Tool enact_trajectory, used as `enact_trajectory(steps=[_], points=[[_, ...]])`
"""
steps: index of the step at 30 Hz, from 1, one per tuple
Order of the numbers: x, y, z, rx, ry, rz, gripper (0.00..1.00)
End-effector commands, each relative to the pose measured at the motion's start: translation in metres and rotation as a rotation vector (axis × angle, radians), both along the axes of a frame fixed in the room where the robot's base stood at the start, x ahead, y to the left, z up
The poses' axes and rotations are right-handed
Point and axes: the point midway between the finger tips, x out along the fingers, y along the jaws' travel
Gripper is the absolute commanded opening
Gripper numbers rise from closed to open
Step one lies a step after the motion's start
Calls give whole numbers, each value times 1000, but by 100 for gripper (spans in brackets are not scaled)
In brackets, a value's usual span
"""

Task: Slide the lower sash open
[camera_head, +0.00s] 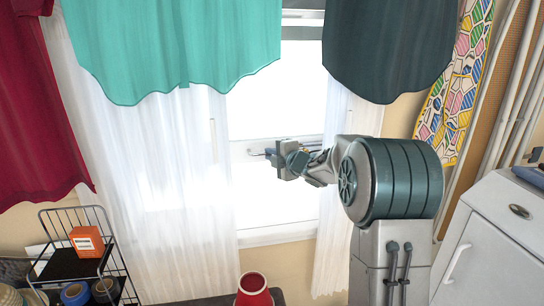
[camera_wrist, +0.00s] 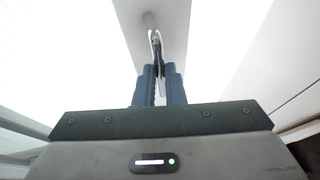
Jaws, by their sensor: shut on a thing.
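The window's lower sash (camera_head: 240,146) is white, with a rail crossing the bright opening at mid-height between the curtains. My gripper (camera_head: 271,153) is at this rail. In the wrist view, my gripper's blue fingers (camera_wrist: 157,88) are closed together on a thin metallic handle (camera_wrist: 155,42), which stands against a white rail. The fingers hide the handle's lower part. Strong light washes out the area around the rail, so I cannot tell how far the sash is raised.
Sheer white curtains (camera_head: 165,170) hang on both sides. A teal cloth (camera_head: 180,45) and a dark cloth (camera_head: 388,45) hang above. A white sill (camera_head: 275,235) lies below. A wire rack (camera_head: 75,250) stands left, a red pot (camera_head: 253,288) below, a white cabinet (camera_head: 490,255) right.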

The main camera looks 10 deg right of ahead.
Motion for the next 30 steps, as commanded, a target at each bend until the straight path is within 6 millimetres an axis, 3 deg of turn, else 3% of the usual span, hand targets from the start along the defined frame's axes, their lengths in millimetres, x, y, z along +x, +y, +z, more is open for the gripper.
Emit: enact_trajectory(steps=[5, 6, 8, 20, 30], points=[[0, 0, 2, 1, -5, 1, 0], [0, 0, 2, 1, -5, 1, 15], [0, 0, 2, 1, -5, 0, 32], [-6, -3, 3, 0, -2, -1, 32], [-68, -29, 17, -1, -2, -3, 32]])
